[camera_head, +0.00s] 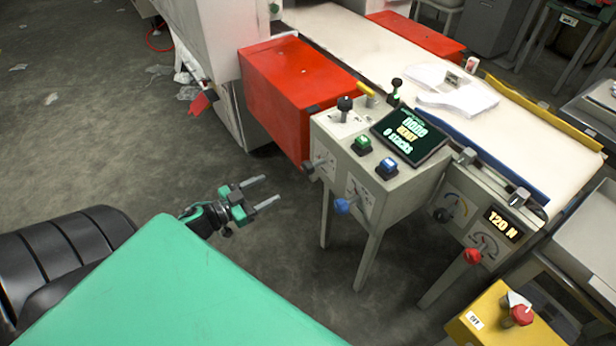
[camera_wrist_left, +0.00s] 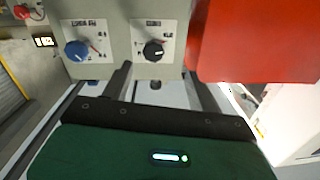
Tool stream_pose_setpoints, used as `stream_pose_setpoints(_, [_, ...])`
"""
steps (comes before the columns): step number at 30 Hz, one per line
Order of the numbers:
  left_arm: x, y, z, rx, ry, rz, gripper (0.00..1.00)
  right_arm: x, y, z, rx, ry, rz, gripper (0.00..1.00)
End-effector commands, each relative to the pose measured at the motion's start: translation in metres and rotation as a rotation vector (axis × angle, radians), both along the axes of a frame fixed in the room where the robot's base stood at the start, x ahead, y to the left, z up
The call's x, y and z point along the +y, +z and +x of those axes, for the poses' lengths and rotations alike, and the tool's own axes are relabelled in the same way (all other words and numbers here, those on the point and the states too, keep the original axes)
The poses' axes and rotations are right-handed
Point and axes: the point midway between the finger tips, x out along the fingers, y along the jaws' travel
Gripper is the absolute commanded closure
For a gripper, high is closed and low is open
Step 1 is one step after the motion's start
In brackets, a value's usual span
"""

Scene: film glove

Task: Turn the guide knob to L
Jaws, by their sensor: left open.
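A control box (camera_head: 345,180) on legs carries a black knob (camera_head: 308,168) and a blue knob (camera_head: 342,205) on its front face. The left wrist view also shows the black knob (camera_wrist_left: 153,50) and the blue knob (camera_wrist_left: 76,50), each on a white dial plate. The plate lettering is too small to read, so I cannot tell which is the guide knob. My left gripper (camera_head: 271,189) is open and empty, in front of the box and apart from it. In the left wrist view its fingers point toward the black knob's side. My right gripper is not in view.
A red cabinet (camera_head: 295,85) stands beside the control box. On top are a screen (camera_head: 410,135), green (camera_head: 361,145) and blue (camera_head: 387,168) buttons and levers. A second panel with a red knob (camera_head: 472,256) is at the right. Open floor surrounds my left gripper.

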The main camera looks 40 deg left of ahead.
Motion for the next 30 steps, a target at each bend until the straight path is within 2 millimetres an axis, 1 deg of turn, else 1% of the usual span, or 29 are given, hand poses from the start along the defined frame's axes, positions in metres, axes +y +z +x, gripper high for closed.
stream_pose_setpoints(3, [-0.006,0.01,0.0,-0.025,-0.037,0.004,0.41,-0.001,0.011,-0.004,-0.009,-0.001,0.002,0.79])
stream_pose_setpoints(8, [-0.011,0.016,0.009,-0.033,-0.047,0.003,0.41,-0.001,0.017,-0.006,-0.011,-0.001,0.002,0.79])
stream_pose_setpoints(11, [-0.016,0.016,0.022,-0.033,-0.046,0.003,0.41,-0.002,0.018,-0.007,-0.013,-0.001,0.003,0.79])
stream_pose_setpoints(24, [-0.044,0.015,0.09,-0.032,-0.044,0.003,0.41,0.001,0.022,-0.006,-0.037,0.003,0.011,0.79])
stream_pose_setpoints(30, [-0.054,0.014,0.114,-0.03,-0.044,0.002,0.41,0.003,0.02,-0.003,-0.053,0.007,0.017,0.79])
